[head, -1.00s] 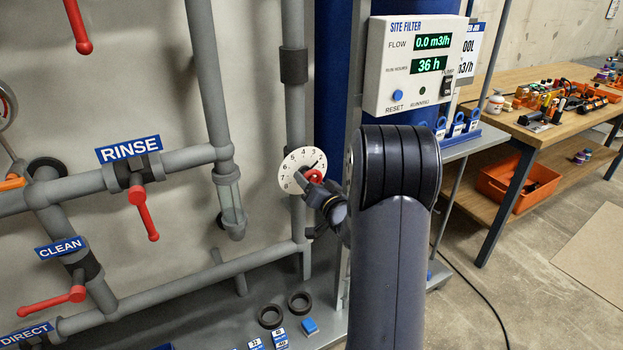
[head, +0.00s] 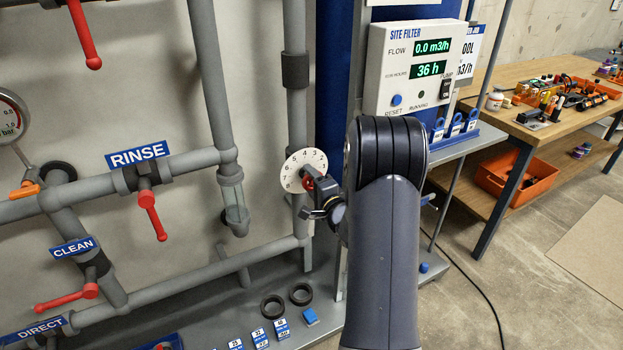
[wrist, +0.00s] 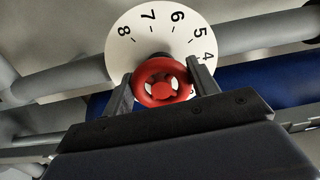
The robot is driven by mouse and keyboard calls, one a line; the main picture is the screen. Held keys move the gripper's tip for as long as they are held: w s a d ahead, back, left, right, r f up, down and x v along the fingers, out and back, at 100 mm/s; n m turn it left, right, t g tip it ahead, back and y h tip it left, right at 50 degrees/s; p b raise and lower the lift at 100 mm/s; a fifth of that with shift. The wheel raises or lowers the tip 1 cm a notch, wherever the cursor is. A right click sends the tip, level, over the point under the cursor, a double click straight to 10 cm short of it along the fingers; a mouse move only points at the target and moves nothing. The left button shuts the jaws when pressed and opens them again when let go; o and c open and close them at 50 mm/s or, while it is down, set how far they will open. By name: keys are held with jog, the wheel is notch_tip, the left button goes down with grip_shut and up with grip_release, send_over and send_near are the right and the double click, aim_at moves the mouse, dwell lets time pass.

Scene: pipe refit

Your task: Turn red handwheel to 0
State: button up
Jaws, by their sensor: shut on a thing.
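The red handwheel (wrist: 162,82) is in the middle of the wrist view, in front of a white round dial (wrist: 133,50) with black numbers. The numbers 4 to 8 show; the rest of the dial is hidden. My gripper (wrist: 161,85) is shut on the handwheel, one finger at each side of the rim. In the head view the handwheel (head: 308,184) is partly covered by my gripper (head: 318,190), and the dial (head: 294,168) shows behind it on a vertical grey pipe. I cannot tell which number the wheel points to.
Grey pipes with red lever handles (head: 151,215) run to the left of the dial. The site filter panel (head: 417,68) hangs at the upper right. Black rings (head: 272,306) lie on the ledge below. A workbench (head: 520,100) stands at the right.

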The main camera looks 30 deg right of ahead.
jog(key=shift+m+p, duration=0.45)
jog(key=shift+m, duration=0.85)
jog(key=o, duration=1)
jog(key=shift+c, duration=0.2)
jog(key=shift+s, duration=0.15)
jog(key=s, duration=1)
jog(key=shift+s+d, duration=0.2)
jog(key=shift+s, duration=0.1)
